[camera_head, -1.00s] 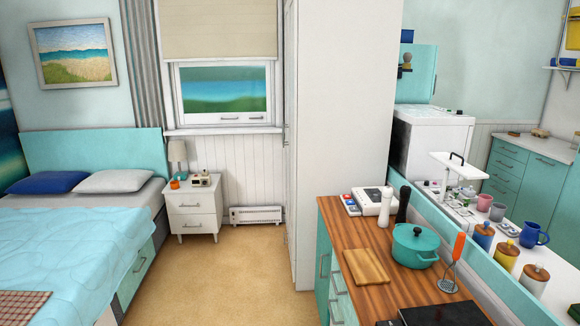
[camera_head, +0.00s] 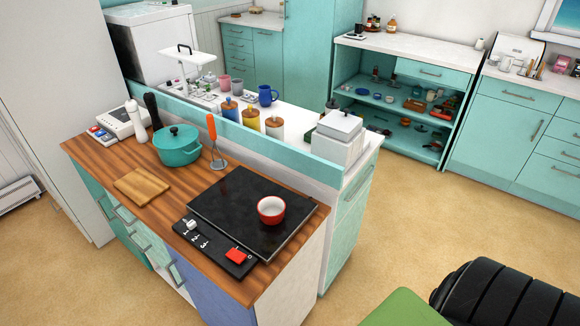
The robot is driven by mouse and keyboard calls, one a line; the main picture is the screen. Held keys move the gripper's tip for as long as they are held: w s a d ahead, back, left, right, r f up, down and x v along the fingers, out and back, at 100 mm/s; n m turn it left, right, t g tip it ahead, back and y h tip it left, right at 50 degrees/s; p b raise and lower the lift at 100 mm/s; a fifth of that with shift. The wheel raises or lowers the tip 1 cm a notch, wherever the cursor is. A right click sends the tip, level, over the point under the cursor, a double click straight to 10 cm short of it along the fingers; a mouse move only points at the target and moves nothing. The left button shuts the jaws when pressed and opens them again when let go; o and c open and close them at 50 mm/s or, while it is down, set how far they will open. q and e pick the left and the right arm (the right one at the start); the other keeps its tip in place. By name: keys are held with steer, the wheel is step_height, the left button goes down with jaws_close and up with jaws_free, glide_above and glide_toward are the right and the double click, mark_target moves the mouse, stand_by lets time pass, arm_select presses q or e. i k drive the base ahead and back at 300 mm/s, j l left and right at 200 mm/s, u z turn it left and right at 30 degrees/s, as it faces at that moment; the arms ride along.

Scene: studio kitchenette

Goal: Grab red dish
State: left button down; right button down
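A small red dish (camera_head: 271,210), round with a pale inside, sits upright on the black cooktop (camera_head: 228,212) at the right end of the wooden counter. Nothing covers it. Neither of my grippers shows in the head view, and nothing is touching the dish.
A teal pot (camera_head: 177,147), cutting board (camera_head: 142,187), orange-handled utensil (camera_head: 213,140) and shakers share the counter. A low teal ledge with canisters and a white box (camera_head: 339,136) runs behind. A green surface (camera_head: 405,309) and black ribbed object (camera_head: 497,296) are lower right. Open floor lies right.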

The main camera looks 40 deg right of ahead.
mark_target(271, 209)
steer(key=z, duration=1.05)
